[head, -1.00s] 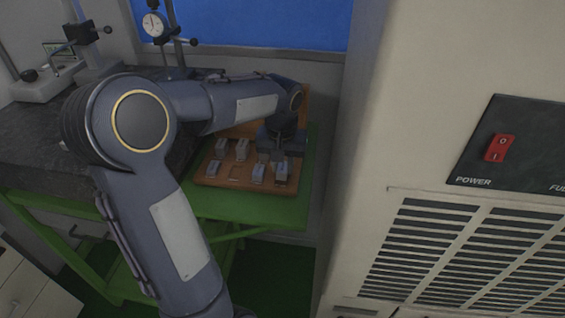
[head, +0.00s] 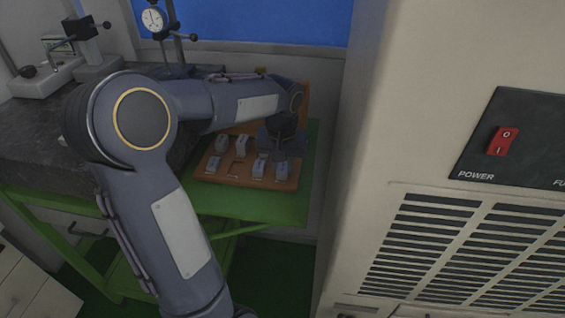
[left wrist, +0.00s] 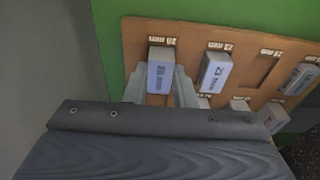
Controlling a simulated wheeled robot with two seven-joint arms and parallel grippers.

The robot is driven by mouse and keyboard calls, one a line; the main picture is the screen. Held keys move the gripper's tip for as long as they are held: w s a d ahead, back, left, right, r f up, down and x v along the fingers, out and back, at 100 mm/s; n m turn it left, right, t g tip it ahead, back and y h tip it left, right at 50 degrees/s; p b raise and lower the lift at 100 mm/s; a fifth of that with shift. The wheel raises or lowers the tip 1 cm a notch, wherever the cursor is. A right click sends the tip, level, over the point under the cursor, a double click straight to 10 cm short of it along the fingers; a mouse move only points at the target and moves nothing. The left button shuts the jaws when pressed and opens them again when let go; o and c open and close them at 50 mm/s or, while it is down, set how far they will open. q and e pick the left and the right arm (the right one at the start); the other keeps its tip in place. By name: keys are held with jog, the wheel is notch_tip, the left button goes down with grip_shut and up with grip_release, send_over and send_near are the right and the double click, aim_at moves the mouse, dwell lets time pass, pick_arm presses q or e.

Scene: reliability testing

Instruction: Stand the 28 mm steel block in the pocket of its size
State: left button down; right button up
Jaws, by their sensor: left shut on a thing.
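My left gripper (head: 282,155) is over the front right corner of the wooden tray (head: 228,182). In the left wrist view, the gripper's (left wrist: 160,88) two pale fingers stand on either side of a grey steel block (left wrist: 160,76) and are shut on it. The same block (head: 281,172) shows upright at the tray's front right pocket in the head view. I cannot tell whether its foot is fully seated. The marking on its face and the label above it are too small to read surely. One pocket (head: 236,169) in the front row is empty. My right gripper is not in view.
Several other blocks stand in the tray, one (head: 258,169) close left of the held block. The tray is on a green bench (head: 250,208). A large beige cabinet (head: 375,150) rises close on the right. A dial gauge stand (head: 155,20) is behind left.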

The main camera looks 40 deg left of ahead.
aim_at(282, 170)
pick_arm(q)
jog(key=c, duration=1.1)
grip_release()
jog(key=r, duration=0.5)
jog(key=s+r, duration=0.1)
jog(key=r, duration=0.1)
jog(key=shift+d+r, duration=0.2)
jog(key=shift+r, duration=0.2)
jog(key=s+d+f+m+t+h, duration=0.1)
jog(key=s+d+f, duration=0.1)
jog(key=s+d, duration=0.3)
jog(key=s+d+f+m+t+h, duration=0.1)
jog(key=s+d+f+t+h, duration=0.1)
jog(key=s+d, duration=0.2)
jog(key=s+d+f+m+t+h, duration=0.1)
jog(key=s+d+f+m, duration=0.1)
jog(key=s+d, duration=0.3)
jog(key=shift+s+d+t, duration=0.15)
jog(key=shift+s+d, duration=0.05)
jog(key=shift+s, duration=0.8)
jog(key=shift+s+d+t, duration=0.15)
jog(key=shift+s, duration=0.85)
jog(key=shift+s+d+f, duration=0.1)
jog(key=shift+f, duration=0.05)
jog(key=shift+c, duration=0.4)
